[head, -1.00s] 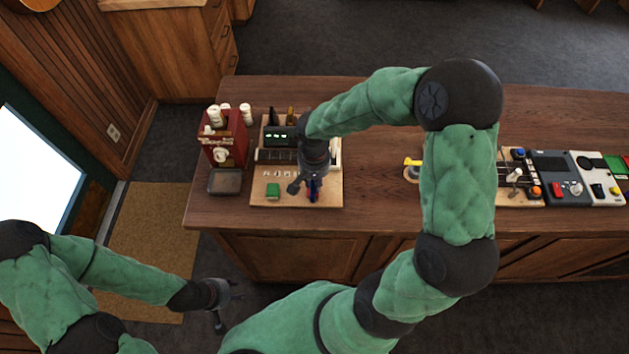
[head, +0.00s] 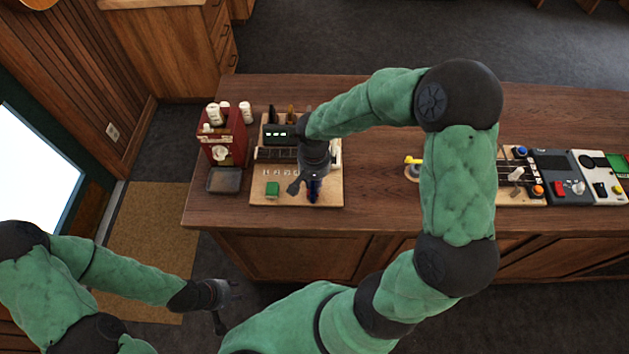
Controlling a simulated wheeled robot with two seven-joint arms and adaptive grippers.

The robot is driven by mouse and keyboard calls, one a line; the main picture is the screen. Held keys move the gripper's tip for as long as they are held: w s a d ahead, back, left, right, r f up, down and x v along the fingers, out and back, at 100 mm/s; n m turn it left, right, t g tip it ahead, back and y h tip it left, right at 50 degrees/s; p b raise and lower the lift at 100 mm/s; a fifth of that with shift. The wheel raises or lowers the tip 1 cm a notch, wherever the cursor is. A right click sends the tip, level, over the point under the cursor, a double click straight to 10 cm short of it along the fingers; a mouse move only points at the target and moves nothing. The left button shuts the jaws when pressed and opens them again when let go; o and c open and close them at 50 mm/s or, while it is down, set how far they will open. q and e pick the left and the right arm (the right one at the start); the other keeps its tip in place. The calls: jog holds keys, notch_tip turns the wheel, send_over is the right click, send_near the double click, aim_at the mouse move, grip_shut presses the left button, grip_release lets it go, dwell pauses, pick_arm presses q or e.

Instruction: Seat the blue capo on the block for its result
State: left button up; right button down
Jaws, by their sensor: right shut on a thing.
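The blue capo (head: 314,188) shows as a small dark blue piece between the fingers of my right gripper (head: 304,188). The gripper is shut on it, low over the front right of a light wooden board (head: 327,187); the gripper and wrist hide most of the capo. I cannot tell whether the capo touches the board or a block under it. My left gripper (head: 229,305) is open and empty in front of the counter, above the floor.

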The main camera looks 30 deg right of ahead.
jog(key=c, duration=1.4)
grip_release()
jog(key=shift+r+p, duration=3.7)
jog(key=shift+r, duration=1.8)
